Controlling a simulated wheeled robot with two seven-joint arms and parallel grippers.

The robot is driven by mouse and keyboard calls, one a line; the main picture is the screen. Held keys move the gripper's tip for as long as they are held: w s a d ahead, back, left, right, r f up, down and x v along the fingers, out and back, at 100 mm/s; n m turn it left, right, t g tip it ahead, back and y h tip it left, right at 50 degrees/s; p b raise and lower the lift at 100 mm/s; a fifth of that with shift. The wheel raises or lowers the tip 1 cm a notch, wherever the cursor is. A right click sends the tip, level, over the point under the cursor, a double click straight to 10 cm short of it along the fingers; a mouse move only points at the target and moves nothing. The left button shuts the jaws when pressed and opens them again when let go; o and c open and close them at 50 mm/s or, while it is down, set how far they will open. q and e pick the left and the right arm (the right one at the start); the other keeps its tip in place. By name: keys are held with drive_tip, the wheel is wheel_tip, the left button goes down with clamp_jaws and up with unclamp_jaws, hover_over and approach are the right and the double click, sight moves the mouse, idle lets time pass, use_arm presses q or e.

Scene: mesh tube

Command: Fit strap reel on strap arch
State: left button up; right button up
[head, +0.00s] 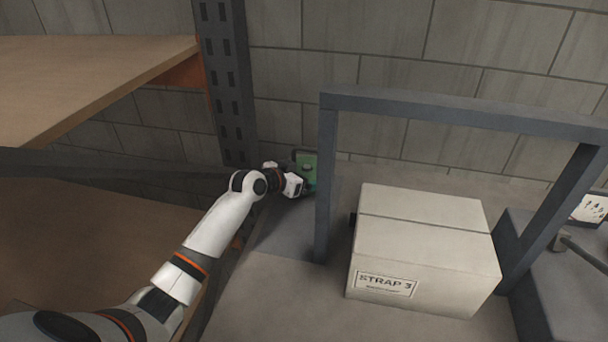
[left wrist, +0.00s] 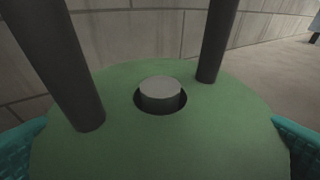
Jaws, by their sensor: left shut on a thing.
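The green reel (head: 307,165) is at the back, left of the strap arch's left leg. My left gripper (head: 300,186) is at the reel, partly hiding it. In the left wrist view, the reel (left wrist: 215,128) is a flat green disc filling the lower frame, with teal fingertips at its left and right edges; the gripper is shut on it. A short grey round stub (left wrist: 160,93) shows inside the disc's dark central hole. I cannot tell whether they touch. Two dark bars rise beside the hole. The strap arch (head: 325,185) is a dark grey frame. My right gripper is out of view.
A pale box (head: 425,240) labelled STRAP 3 stands under the arch. Wooden shelves (head: 80,75) and a perforated upright (head: 228,90) stand at left, close to my arm. A block wall lies behind. A grey block (head: 530,285) stands at right.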

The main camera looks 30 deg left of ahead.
use_arm(q)
drive_tip(key=shift+f+b, duration=0.65)
drive_tip(key=shift+f, duration=0.15)
idle(0.7)
